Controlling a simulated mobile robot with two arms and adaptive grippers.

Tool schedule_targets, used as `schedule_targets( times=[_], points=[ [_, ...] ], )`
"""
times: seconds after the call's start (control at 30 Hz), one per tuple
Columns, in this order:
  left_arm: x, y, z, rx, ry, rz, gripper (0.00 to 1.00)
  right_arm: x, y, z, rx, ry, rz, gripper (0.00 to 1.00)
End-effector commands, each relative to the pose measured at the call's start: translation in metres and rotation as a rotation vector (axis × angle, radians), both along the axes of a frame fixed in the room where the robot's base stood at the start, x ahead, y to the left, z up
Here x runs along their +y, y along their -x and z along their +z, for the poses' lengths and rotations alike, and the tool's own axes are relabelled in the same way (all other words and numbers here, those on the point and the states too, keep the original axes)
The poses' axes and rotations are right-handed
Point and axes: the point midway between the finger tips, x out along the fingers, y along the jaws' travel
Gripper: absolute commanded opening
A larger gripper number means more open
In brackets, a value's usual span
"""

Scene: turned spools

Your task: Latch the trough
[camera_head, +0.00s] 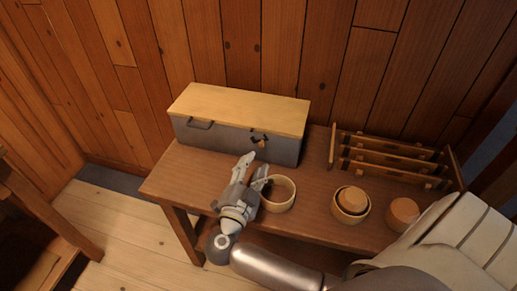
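The trough is a long grey box (219,138) with a pale wooden lid (243,108), standing at the back left of the wooden table. Its lid is down. A small dark latch (259,139) with a brassy part shows on the front, right of the middle. A handle (200,124) is on the front at the left. My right gripper (257,166) is in front of the trough, just below the latch, with its fingers apart and nothing seen between them. I cannot tell whether a fingertip touches the trough. My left gripper is not in view.
A round wooden bowl (279,194) stands close to the right of my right gripper. Another bowl (350,206) holds a wooden piece, and a round block (402,213) is beside it. A slatted wooden rack (390,161) stands at the back right. The table's left front (187,180) is clear.

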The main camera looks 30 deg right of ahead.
Motion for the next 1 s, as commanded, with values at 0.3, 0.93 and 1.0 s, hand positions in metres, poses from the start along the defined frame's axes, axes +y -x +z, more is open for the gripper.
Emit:
schedule_targets(
  times=[0.3, 0.93, 1.0],
  points=[
    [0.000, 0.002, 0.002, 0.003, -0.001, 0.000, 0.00, -0.042, -0.036, 0.001, -0.001, 0.003, 0.001, 0.37],
    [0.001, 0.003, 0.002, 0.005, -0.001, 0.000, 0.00, -0.053, -0.045, 0.000, -0.001, 0.000, 0.002, 0.16],
    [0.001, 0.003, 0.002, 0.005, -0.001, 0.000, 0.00, -0.053, -0.045, 0.000, -0.001, 0.000, 0.002, 0.07]
  ],
)
